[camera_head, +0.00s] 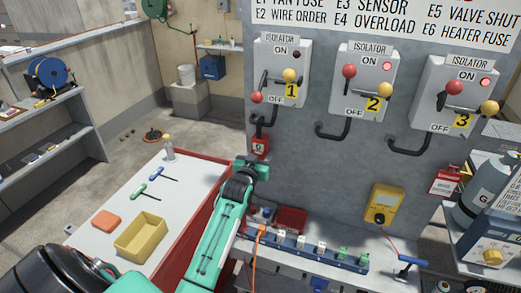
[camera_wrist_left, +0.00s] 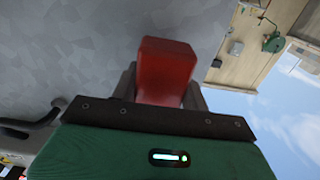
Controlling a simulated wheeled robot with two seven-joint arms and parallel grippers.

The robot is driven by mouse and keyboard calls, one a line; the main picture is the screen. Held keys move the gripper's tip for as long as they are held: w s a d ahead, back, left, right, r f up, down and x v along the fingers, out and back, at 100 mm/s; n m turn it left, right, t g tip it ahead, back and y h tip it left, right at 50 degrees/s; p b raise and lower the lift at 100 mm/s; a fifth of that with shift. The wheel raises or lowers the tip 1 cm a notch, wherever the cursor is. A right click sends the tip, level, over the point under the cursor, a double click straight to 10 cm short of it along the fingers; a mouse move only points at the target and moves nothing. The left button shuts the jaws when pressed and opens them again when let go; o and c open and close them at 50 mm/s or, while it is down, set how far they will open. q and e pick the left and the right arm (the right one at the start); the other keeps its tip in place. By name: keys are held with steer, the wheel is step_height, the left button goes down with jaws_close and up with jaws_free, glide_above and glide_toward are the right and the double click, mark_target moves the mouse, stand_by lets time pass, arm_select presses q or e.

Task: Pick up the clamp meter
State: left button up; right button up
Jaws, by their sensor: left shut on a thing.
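My left gripper (camera_head: 259,162) is in front of the grey panel, below isolator 1. It is shut on a red block-like thing (camera_wrist_left: 165,68), which sticks out between the fingers in the left wrist view. In the head view a small red piece with a pale label (camera_head: 261,146) shows just above the gripper; I cannot tell whether it is the held thing. A yellow meter with a dark dial (camera_head: 382,204) is on the panel's lower right, apart from the gripper. I cannot tell for sure which is the clamp meter. My right gripper is not in view.
Three isolators with levers (camera_head: 368,85) are on the panel above. A white-topped red bench (camera_head: 190,184) at left holds a yellow tray (camera_head: 141,238) and screwdrivers. A ledge with a row of terminals (camera_head: 308,248) is below the panel. A gas cylinder (camera_head: 478,200) stands at right.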

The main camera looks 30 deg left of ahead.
mark_target(258, 149)
arm_select(q)
steer(key=shift+r, duration=0.2)
steer(key=shift+r+b, duration=0.5)
steer(key=shift+r, duration=0.1)
step_height(258, 149, up, 2)
steer(key=shift+s+b, duration=0.15)
steer(key=shift+b, duration=0.4)
steer(key=b+v, duration=0.4)
steer(key=v, duration=1.3)
steer(key=shift+a+f, duration=0.1)
steer(key=shift+c, duration=0.5)
steer(key=shift+s, duration=0.35)
